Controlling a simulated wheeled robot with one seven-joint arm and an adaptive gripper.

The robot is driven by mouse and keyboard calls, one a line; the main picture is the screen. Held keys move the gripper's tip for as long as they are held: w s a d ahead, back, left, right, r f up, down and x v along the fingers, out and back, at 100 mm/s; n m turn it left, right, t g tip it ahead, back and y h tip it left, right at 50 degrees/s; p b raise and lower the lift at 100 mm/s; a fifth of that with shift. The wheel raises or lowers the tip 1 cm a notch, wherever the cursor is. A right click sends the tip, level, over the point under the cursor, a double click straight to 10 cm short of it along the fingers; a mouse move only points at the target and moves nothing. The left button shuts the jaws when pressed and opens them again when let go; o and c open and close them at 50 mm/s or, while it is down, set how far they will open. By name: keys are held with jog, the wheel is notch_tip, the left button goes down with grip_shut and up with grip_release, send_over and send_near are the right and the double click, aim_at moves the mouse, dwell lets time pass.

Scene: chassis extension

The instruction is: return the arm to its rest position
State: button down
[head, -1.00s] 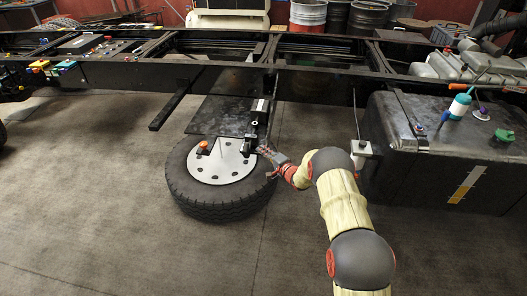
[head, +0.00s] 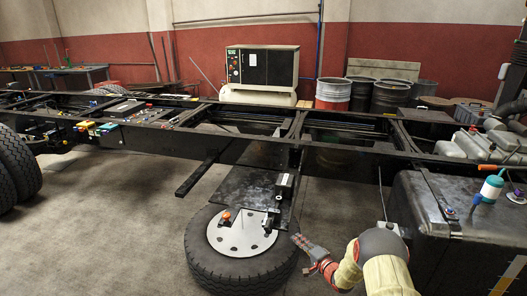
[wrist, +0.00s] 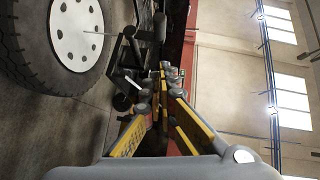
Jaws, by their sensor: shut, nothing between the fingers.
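My gripper (head: 304,243) is at the end of my cream and grey arm, low in the head view, just right of the spare wheel (head: 208,262). In the wrist view my gripper (wrist: 166,72) points along the chassis side, with its yellow-sided fingers close together at the tips. Nothing shows between them. The spare wheel lies flat under a dark plate, its white disc facing up with an orange knob (head: 225,216) on it. A black bracket (head: 281,190) stands at the wheel's right edge, near my gripper; contact cannot be told.
The black chassis frame (head: 250,152) runs across the view. A dark tank (head: 440,220) with a bottle (head: 491,188) on top stands right of my arm. Barrels (head: 333,93) and a compressor (head: 262,68) stand behind. The floor left of the wheel is clear.

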jog(key=s+d+f+n+g+h, duration=0.2)
jog(key=s+d+f+h, duration=0.1)
jog(key=f, duration=0.3)
jog(key=s+d+f+n+g+h, duration=0.1)
jog(key=s+d+f+g+h, duration=0.15)
jog(key=f, duration=0.45)
jog(key=s+d+r+n+g+h, duration=0.3)
jog(key=s+d+g, duration=0.15)
jog(key=s, duration=0.45)
jog(key=s+a+r+n, duration=0.1)
jog(key=s+a+r, duration=0.2)
jog(key=s+r, duration=1)
jog(key=s+a+r+n, duration=0.2)
jog(key=s+a+r, duration=0.2)
jog(key=s+r, duration=0.9)
jog(key=s+a+r+n, duration=0.1)
jog(key=s+a+r, duration=0.2)
jog(key=s+r, duration=1)
notch_tip(320, 180, up, 4)
jog(key=shift+a+f+n+y, duration=0.2)
jog(key=shift+a+n+y, duration=0.05)
jog(key=shift+n+y, duration=0.2)
